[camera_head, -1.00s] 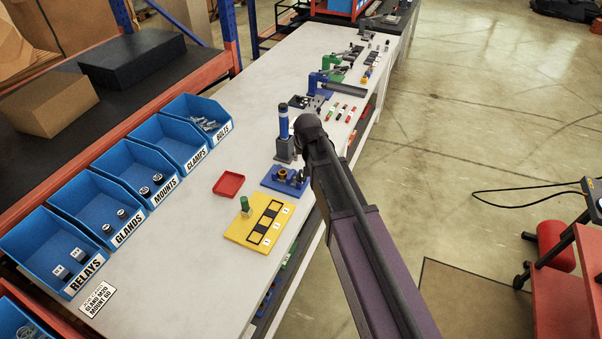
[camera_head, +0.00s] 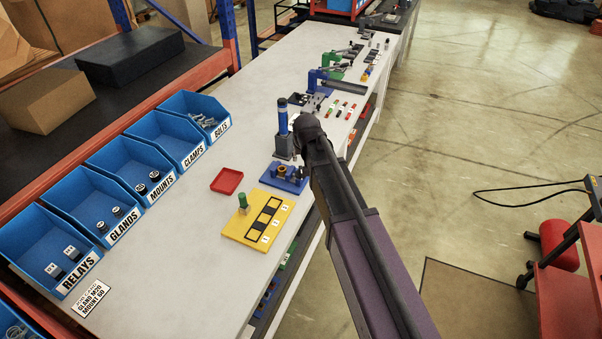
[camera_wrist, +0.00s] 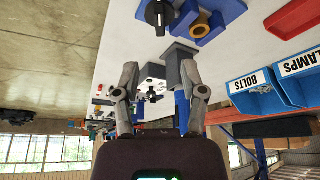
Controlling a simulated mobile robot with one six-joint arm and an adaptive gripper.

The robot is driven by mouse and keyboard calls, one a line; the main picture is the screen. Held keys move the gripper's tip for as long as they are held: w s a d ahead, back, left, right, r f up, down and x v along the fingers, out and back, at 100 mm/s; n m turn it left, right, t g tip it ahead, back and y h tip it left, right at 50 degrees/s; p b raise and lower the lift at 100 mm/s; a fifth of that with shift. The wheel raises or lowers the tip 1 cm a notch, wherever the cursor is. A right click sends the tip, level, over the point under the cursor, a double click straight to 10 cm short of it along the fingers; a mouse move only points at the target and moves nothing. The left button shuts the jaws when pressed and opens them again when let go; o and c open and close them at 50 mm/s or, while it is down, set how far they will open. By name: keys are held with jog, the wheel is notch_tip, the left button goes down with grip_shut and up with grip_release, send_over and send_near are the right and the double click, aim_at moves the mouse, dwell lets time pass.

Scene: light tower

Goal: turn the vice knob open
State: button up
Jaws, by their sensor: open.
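The blue vice (camera_head: 275,181) sits on the white bench. It holds a brass-coloured ring part (camera_wrist: 201,26). Its black knob (camera_wrist: 160,13) shows at the top of the wrist view, with a pale pointer on it. In the head view my arm end partly hides the vice's right side. My gripper (camera_wrist: 160,97) is open and empty, with its two grey fingers spread apart. The knob lies beyond the fingertips and apart from them. In the head view the fingers are hidden behind my arm.
A blue light tower (camera_head: 283,118) on a grey block (camera_head: 283,147) stands close beside my arm end. A yellow board (camera_head: 238,230) and red tray (camera_head: 227,180) lie nearby. Labelled blue bins (camera_head: 130,168) line the left edge. The bench is clear between bins and tower.

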aim_at(301, 169)
jog(key=shift+b+x, duration=4.35)
jog(key=shift+x, duration=0.7)
jog(key=shift+d, duration=0.15)
grip_shut()
